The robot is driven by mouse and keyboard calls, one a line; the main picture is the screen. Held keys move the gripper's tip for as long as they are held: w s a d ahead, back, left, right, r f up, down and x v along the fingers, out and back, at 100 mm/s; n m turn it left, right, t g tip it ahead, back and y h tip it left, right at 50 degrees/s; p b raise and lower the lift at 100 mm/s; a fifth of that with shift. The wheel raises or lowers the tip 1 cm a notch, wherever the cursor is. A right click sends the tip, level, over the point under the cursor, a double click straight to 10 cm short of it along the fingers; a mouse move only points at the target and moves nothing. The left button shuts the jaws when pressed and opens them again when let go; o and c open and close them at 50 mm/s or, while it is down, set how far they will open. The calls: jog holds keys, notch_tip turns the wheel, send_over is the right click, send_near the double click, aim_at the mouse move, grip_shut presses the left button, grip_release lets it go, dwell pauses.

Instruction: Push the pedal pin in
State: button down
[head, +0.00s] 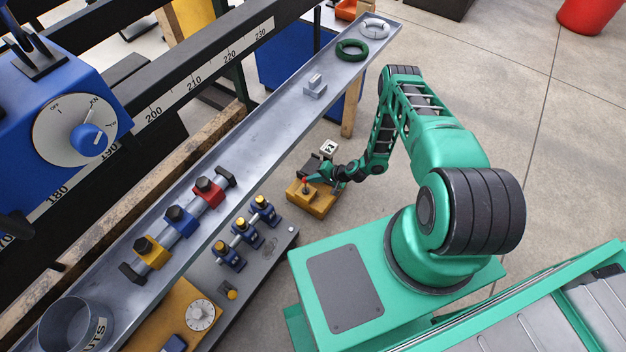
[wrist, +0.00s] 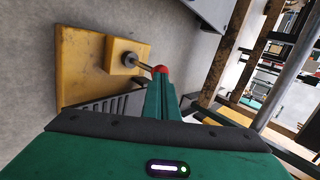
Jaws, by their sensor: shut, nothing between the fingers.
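The pedal unit is a yellow block (head: 318,205) on the floor with a dark treadle (head: 312,166) on top; in the wrist view its yellow base (wrist: 80,62) fills the upper left. The pedal pin is a thin metal rod (wrist: 145,65) with a red knob (wrist: 160,70), its far end at a round grey collar on the yellow block. In the head view its red knob (head: 304,180) is small. My gripper (wrist: 160,80) is shut and empty, its green fingertips right at the red knob. I cannot tell whether they touch it. The fingers hide part of the pedal.
A long grey steel tray (head: 240,135) runs diagonally above the pedal, with a wooden leg (head: 352,108) close by. A low grey bench (head: 262,262) with several blue clamps stands left of the pedal. A small white tag marked 24 (head: 329,148) is behind it.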

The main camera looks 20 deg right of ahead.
jog(key=shift+f, duration=2.55)
jog(key=shift+s, duration=0.1)
jog(key=v, duration=1.4)
jog(key=shift+r, duration=0.15)
jog(key=shift+d, duration=0.1)
